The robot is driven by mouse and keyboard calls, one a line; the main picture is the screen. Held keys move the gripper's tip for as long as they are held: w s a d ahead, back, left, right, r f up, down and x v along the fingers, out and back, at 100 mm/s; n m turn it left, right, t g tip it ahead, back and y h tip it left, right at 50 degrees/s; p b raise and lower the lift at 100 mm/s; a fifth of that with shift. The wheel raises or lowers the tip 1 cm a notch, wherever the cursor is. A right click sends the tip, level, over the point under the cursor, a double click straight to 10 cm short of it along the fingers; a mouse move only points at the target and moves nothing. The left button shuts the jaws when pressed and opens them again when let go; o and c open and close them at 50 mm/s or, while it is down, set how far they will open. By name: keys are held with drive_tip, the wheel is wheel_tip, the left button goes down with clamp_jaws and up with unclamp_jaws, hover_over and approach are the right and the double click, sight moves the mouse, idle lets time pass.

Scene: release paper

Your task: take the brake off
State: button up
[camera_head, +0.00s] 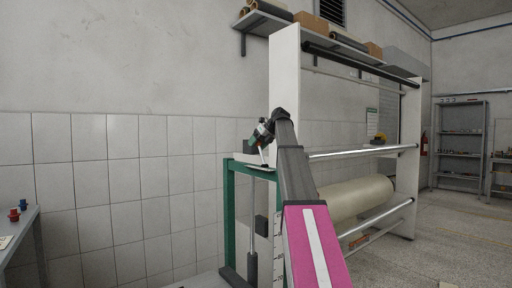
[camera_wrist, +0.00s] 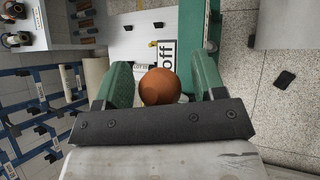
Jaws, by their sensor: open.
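An orange-brown ball knob (camera_wrist: 160,86) sits between the two green fingers of my gripper (camera_wrist: 160,72) in the wrist view. The fingers stand apart on either side of it, and I cannot tell whether either touches it. A label reading "off" (camera_wrist: 167,55) lies just beyond the knob. Another label beside it is partly hidden by the knob. In the head view my gripper (camera_head: 260,142) is small, just above the top of a green stand (camera_head: 229,210) by the white frame's left upright. The knob is not clear there.
A white frame (camera_head: 284,70) carries a large paper roll (camera_head: 362,197) and metal bars (camera_head: 365,151) to the right of my arm. A wall shelf (camera_head: 258,22) hangs above. A grey table (camera_head: 25,232) with small red and blue items stands at far left. Floor is open at right.

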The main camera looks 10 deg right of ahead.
drive_tip(key=v, duration=1)
drive_tip(key=shift+f, duration=0.1)
